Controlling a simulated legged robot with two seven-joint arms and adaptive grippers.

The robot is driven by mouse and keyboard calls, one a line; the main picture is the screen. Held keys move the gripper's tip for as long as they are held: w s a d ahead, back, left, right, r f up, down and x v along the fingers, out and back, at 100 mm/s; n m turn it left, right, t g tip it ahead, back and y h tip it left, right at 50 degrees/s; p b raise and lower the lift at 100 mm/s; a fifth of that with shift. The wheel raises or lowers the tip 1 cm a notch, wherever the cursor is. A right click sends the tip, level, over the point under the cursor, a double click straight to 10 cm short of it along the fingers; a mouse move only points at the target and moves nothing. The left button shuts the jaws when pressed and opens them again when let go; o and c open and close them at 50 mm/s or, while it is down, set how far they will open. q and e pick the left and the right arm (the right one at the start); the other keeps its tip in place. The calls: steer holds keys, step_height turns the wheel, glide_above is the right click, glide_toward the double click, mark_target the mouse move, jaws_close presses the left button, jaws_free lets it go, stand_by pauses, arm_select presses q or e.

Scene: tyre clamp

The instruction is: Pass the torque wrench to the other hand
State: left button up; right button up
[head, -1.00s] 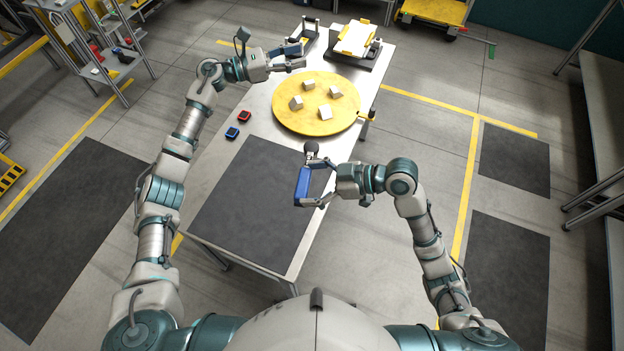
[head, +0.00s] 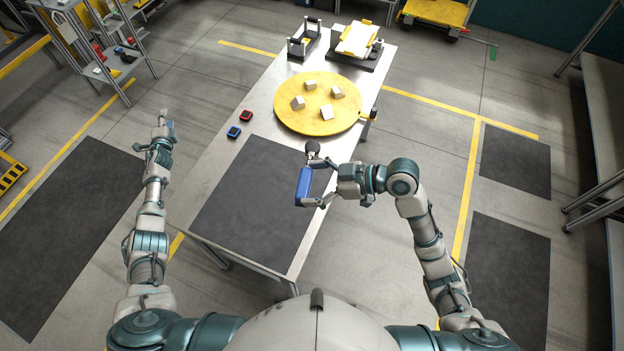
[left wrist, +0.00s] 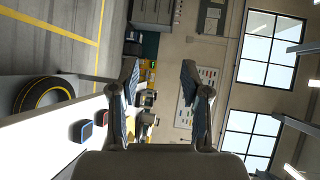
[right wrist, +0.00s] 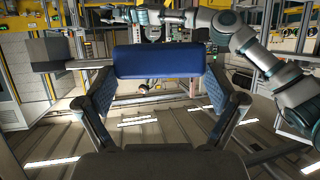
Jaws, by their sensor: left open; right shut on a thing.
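The torque wrench has a blue grip (head: 303,184) and a dark round head (head: 312,147). My right gripper (head: 318,187) is shut on the blue grip, over the right side of the table. In the right wrist view, the blue grip (right wrist: 160,60) lies across between the fingers, with a grey shaft to its left. My left gripper (head: 163,120) is out over the floor left of the table, well apart from the wrench. In the left wrist view, its fingers (left wrist: 160,75) are spread with nothing held between them.
The table (head: 222,137) carries a yellow round plate (head: 317,120) with several pale blocks. A red device (head: 246,115) and a blue device (head: 233,132) lie at its left edge. A rack (head: 304,42) and a clamp fixture (head: 357,42) stand at the far end. The dark mat (head: 250,195) is bare.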

arm_select(q)
steer(key=s+a+f+n+g+y, duration=0.4)
steer(key=s+a+f+n+g, duration=0.4)
steer(key=s+a+f, duration=0.7)
steer(key=s+a+f+n+g, duration=0.1)
steer(key=s+f+n+g, duration=0.25)
steer(key=s+f, duration=0.55)
steer(key=s+f+n+g, duration=0.2)
steer(key=s+f+n, duration=0.25)
steer(key=s, duration=0.75)
steer(key=s+d+f+m+h, duration=0.1)
steer(key=s+d+f+h, duration=0.1)
steer(key=s+d+f, duration=0.65)
steer(key=s+d+f+m+h, duration=0.2)
steer(key=s+d+f, duration=0.4)
steer(key=d+f, duration=0.45)
steer(key=s+d+f+h, duration=0.1)
steer(key=s+d+f, duration=0.1)
steer(key=s+d, duration=0.4)
steer(key=s+d+f+h, duration=0.1)
steer(key=s+d, duration=0.5)
steer(key=d, duration=0.7)
steer(key=s+d+f+g+h, duration=0.1)
steer(key=s+d+f+h, duration=0.1)
steer(key=s+d, duration=0.4)
steer(key=d, duration=0.4)
steer(key=shift+d+f+m, duration=0.15)
steer(key=shift+f+m, duration=0.15)
steer(key=shift+m, duration=0.1)
steer(key=shift+s, duration=0.1)
